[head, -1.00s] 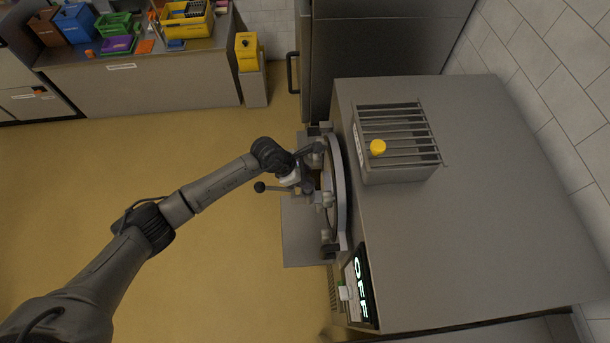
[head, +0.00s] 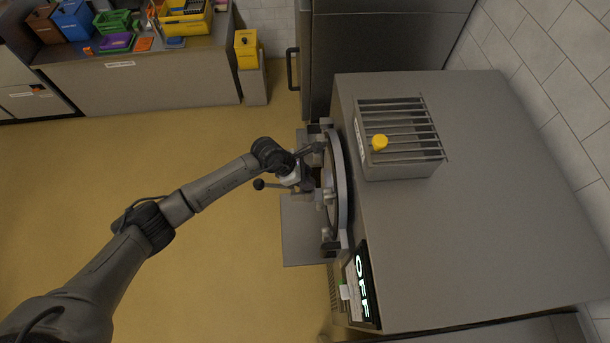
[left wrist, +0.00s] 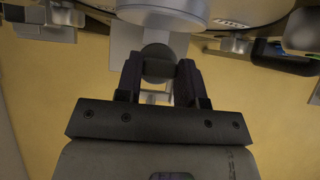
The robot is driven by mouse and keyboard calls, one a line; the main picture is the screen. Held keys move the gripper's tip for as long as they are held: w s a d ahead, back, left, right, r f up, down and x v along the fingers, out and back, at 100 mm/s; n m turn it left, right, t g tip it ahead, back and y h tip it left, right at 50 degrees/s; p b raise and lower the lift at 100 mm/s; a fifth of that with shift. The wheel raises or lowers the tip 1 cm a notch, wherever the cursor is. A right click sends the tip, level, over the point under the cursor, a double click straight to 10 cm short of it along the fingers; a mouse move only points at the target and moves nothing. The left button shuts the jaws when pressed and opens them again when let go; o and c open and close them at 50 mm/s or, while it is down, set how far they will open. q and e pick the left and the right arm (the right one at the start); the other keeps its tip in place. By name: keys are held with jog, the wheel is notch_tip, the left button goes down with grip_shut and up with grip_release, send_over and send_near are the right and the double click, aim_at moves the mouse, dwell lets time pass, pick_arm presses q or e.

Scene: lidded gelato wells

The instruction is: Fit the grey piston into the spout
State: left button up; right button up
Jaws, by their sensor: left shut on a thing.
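My left gripper (head: 304,178) is at the front of the grey machine, beside its round door (head: 339,190). In the left wrist view its two dark fingers (left wrist: 159,76) are closed on a dark grey rounded piece, which I take to be the grey piston (left wrist: 157,60). The piece lies just under a light grey metal part of the door front (left wrist: 178,12), perhaps the spout. I cannot tell whether the piston is inside the spout or only below it. My right gripper does not show.
A lever with a black ball (head: 259,184) sticks out left of the gripper. A grey plate (head: 305,235) is below the door. A display (head: 362,285) reads OFF. Open floor lies left.

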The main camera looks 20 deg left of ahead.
pick_arm(q)
jog(key=o, duration=1.1)
jog(key=shift+f, duration=0.1)
jog(key=p+v, duration=0.3)
jog(key=v, duration=0.2)
jog(key=b+v, duration=0.1)
jog(key=v, duration=1.3)
jog(key=shift+d, duration=0.1)
